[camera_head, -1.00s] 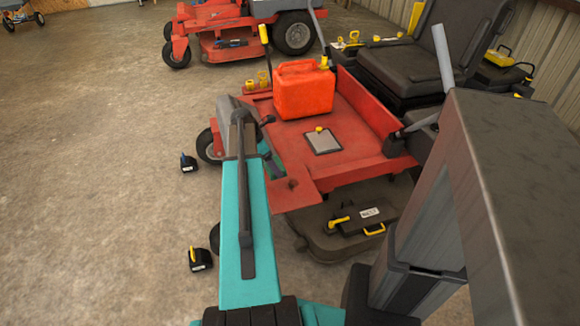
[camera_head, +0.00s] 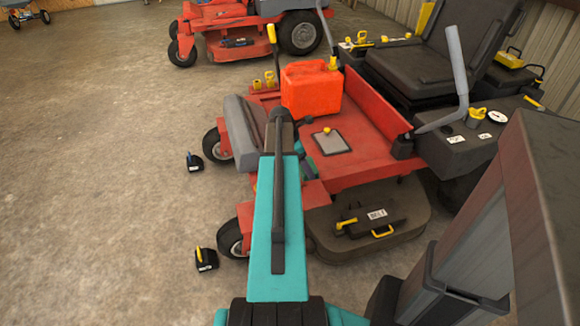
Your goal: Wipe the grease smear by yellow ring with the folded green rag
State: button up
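My teal arm (camera_head: 276,225) reaches forward over the front of the near red mower (camera_head: 365,170). Its far end covers part of the footplate, and my gripper's fingers cannot be made out there. A small dark green patch (camera_head: 307,168) shows just right of the arm's end; I cannot tell whether it is the folded green rag or part of my wrist. Small yellow ring-like pieces (camera_head: 269,78) stand on the mower's far left edge, left of the red fuel can. No grease smear can be made out clearly; my arm hides part of the deck.
A red fuel can (camera_head: 311,90) and a grey plate with a yellow knob (camera_head: 331,142) stand on the footplate. A black case (camera_head: 370,218) lies on the cutting deck. Two small black blocks (camera_head: 206,259) sit on the floor. Open concrete lies left.

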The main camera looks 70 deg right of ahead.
jog(key=w+a+p, duration=0.1)
jog(key=w+a, duration=0.3)
jog(key=a, duration=0.1)
jog(key=shift+w+a+r+n, duration=0.2)
jog(key=shift+a+r+n, duration=0.1)
jog(key=shift+f, duration=0.1)
